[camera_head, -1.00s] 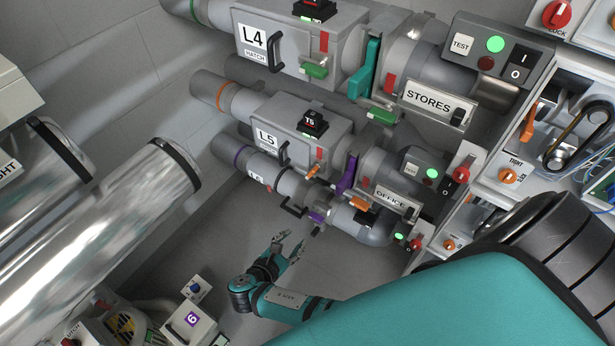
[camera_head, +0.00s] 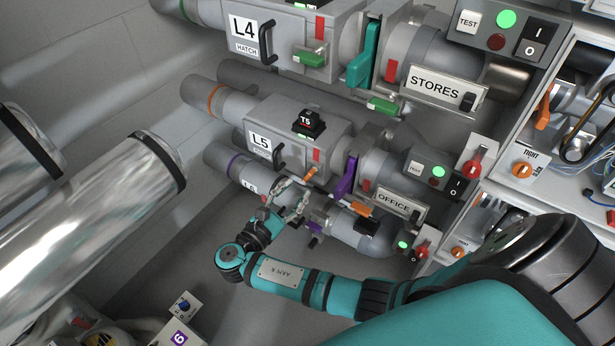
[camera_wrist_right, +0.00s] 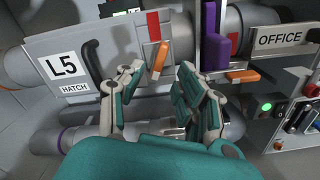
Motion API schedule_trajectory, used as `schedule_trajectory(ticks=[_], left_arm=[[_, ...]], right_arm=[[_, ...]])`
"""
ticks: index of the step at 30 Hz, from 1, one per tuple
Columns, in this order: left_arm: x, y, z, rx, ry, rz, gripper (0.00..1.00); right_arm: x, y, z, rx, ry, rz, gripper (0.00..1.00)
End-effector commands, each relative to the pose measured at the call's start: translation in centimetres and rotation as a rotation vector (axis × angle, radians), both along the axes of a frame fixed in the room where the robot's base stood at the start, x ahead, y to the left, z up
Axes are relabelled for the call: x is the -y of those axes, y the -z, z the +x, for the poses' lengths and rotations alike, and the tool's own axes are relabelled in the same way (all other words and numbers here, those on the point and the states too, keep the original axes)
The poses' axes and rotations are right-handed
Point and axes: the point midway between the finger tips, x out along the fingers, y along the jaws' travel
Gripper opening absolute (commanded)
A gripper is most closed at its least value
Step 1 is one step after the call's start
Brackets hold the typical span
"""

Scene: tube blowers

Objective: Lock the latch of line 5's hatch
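Line 5's hatch (camera_head: 265,143) is a grey box with an L5 label and a black handle; it also shows in the right wrist view (camera_wrist_right: 120,40). Its latch (camera_head: 311,173) is a small orange lever on the hatch's lower right, slightly tilted; it also shows in the right wrist view (camera_wrist_right: 160,60). A red tab (camera_wrist_right: 153,25) sits just above it. My right gripper (camera_head: 292,188) is open and empty, just below and left of the latch. In the right wrist view the fingertips (camera_wrist_right: 162,70) appear either side of the latch's lower end; contact cannot be told. My left gripper is out of view.
A purple lever (camera_head: 347,178) and another orange handle (camera_head: 356,207) are right of the latch. The OFFICE sign (camera_head: 393,200) is beyond them. Line 6's pipe (camera_head: 230,165) runs just below the hatch, close to my gripper. Line 4's hatch (camera_head: 285,30) is above.

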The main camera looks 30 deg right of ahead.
Motion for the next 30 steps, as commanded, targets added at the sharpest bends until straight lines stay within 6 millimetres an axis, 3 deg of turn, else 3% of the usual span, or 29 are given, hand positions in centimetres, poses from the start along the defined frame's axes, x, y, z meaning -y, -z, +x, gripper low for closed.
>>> schedule_trajectory(ticks=[3,9,22,30], left_arm=[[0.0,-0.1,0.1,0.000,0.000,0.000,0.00],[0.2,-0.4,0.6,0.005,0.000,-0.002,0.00],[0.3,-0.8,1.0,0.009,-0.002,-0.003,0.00],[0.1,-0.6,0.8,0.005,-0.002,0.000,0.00]], right_arm=[[2.4,0.0,0.9,0.001,0.003,-0.003,0.36],[5.0,0.0,2.1,0.000,0.000,-0.001,0.36],[6.1,0.0,2.5,0.000,0.000,0.001,0.36],[6.1,0.0,2.5,0.000,0.000,0.001,0.03]])
